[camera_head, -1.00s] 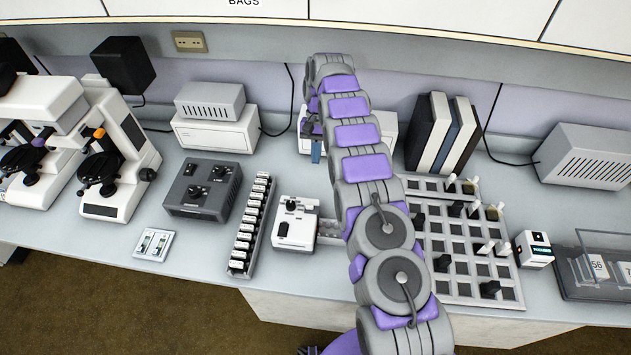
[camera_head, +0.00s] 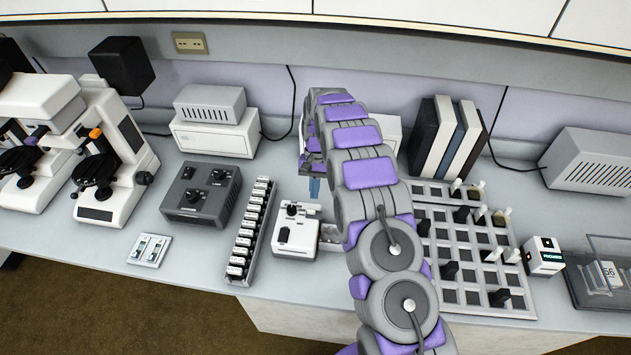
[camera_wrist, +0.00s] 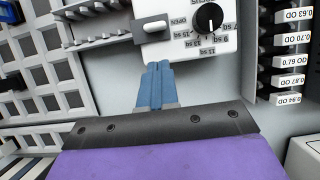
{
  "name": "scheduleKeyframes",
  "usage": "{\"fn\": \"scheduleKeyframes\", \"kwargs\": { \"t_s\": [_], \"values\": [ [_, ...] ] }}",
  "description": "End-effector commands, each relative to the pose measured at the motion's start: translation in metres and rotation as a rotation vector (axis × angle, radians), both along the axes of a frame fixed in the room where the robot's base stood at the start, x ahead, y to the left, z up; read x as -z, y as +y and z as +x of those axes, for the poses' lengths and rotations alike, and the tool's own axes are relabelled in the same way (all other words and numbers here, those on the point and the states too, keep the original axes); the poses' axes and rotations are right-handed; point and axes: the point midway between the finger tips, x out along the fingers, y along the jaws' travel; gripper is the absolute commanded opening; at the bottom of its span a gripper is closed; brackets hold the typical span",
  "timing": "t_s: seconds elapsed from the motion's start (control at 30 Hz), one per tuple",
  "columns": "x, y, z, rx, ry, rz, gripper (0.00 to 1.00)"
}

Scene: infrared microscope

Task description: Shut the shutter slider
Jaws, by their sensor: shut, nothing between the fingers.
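The white device (camera_head: 297,232) stands on the bench, with a round black dial. In the wrist view the device (camera_wrist: 187,47) appears upside down, with its numbered dial (camera_wrist: 208,18) at the top. Left of the dial is the shutter slider (camera_wrist: 153,28), a pale knob on a dark grey plate, with an inverted "OPEN" label beside it. In the head view my gripper (camera_head: 315,190) hangs behind the device.
A rack of labelled filters (camera_head: 249,232) stands close left of the device. A grey slotted tray (camera_head: 470,296) with small dark and pale pieces lies to the right, partly behind my arm. Bare bench lies behind the device.

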Motion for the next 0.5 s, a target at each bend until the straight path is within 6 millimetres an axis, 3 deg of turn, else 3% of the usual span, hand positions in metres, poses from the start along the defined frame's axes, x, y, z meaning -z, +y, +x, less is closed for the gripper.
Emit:
{"fn": "scheduleKeyframes", "kwargs": {
  "t_s": [0.3,0.5],
  "values": [
    [0.0,0.004,-0.023,0.0,0.004,0.0,0.0],
    [0.0,0.005,-0.027,0.0,0.0,0.0,0.0]
  ]
}}
